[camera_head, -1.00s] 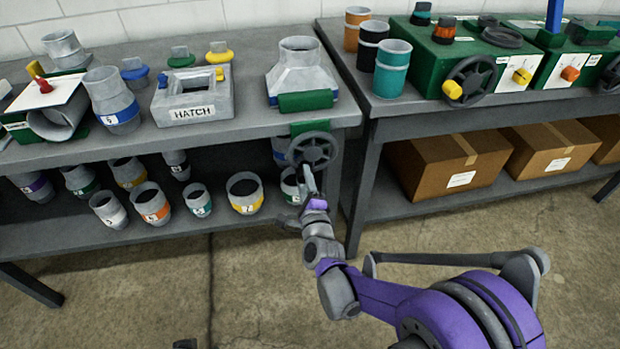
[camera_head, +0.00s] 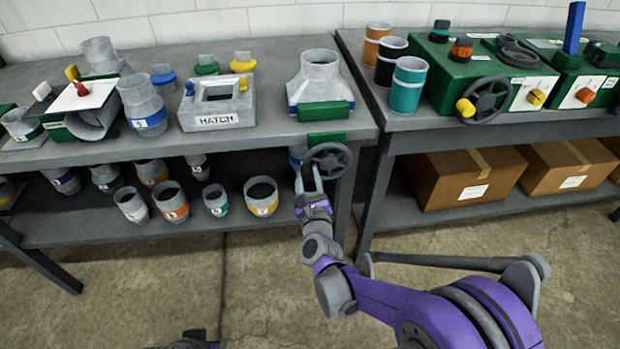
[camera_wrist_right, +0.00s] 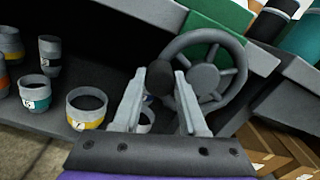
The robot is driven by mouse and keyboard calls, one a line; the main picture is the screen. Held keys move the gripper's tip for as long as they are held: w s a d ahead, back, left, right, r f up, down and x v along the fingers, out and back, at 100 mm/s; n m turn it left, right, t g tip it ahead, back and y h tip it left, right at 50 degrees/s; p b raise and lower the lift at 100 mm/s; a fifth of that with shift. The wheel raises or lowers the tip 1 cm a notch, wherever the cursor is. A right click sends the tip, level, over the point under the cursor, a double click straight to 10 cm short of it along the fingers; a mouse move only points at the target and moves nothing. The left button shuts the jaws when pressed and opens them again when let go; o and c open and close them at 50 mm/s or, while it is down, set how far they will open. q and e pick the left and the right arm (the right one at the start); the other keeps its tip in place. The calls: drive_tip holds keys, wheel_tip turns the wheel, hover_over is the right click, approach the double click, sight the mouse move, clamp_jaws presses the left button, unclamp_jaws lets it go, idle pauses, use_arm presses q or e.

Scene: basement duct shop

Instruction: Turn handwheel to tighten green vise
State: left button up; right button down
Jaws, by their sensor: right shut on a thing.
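The green vise (camera_head: 325,111) sits at the front right corner of the left bench, against the foot of a grey duct transition (camera_head: 319,78). Its dark handwheel (camera_head: 328,160) hangs just below the bench edge; it also shows in the right wrist view (camera_wrist_right: 204,80). My right gripper (camera_head: 308,174) is at the wheel's lower left. In the wrist view its fingers (camera_wrist_right: 160,85) are on either side of a dark round knob (camera_wrist_right: 159,77) at the wheel's left rim, shut on it. A dark grey and purple part at the head view's bottom edge may be my left gripper; its fingers are not clear.
A grey HATCH piece (camera_head: 217,104) and several duct fittings stand on the left bench, with more on its lower shelf. The right bench holds teal (camera_head: 408,84), black and orange cups and green machines with another handwheel (camera_head: 487,99). Cardboard boxes (camera_head: 465,178) are below.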

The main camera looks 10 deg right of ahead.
drive_tip(key=shift+r+m+p, duration=0.3)
drive_tip(key=shift+r+m, duration=0.2)
drive_tip(key=shift+m, duration=0.4)
drive_tip(key=shift+c, duration=2.2)
unclamp_jaws()
drive_tip(key=s, duration=1)
drive_tip(key=shift+s+d+p, duration=0.15)
drive_tip(key=shift+s+p, duration=0.15)
drive_tip(key=shift+s, duration=0.1)
